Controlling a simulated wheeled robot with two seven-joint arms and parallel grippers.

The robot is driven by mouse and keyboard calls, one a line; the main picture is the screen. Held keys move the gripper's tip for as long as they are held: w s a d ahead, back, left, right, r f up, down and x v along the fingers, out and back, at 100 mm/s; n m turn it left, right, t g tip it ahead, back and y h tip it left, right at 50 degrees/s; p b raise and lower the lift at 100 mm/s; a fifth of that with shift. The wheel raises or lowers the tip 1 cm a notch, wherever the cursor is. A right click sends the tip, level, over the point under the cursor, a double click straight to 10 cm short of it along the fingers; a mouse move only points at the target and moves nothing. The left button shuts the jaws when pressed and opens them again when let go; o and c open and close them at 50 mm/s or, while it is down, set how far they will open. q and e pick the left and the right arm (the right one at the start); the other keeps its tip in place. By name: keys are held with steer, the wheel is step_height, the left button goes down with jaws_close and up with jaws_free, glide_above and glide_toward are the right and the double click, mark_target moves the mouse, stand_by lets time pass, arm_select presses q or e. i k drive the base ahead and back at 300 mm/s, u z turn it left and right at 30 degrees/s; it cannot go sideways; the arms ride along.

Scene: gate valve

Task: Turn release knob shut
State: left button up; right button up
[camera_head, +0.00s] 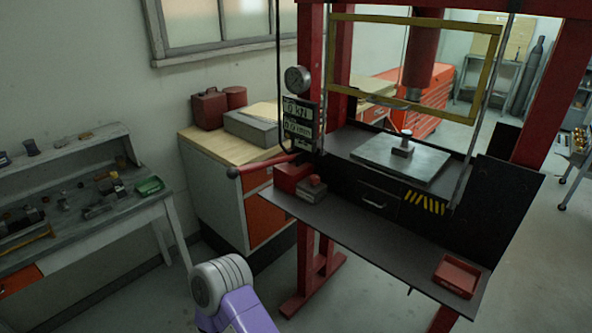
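A red hydraulic press (308,220) stands right of centre. A red pump block (291,176) sits on the left end of its dark front shelf. Beside it is a small grey block with a reddish rounded top (313,181), which may be the release knob; it is too small to tell how far it is turned. A red lever (262,164) with a ball end sticks out left from the press. A purple and grey part of my arm (228,292) shows at the bottom, well below and left of the shelf. Neither gripper is in view.
The shelf (370,228) runs right to a red tray (457,275). A steel plate (402,160) lies on the press bed under the ram. A wooden-topped cabinet (215,146) stands behind the lever; a cluttered workbench (85,232) is left. The floor before the shelf is clear.

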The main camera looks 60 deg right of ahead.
mark_target(314, 179)
steer(key=i, duration=2.1)
steer(key=z, duration=2.9)
steer(key=i, duration=1)
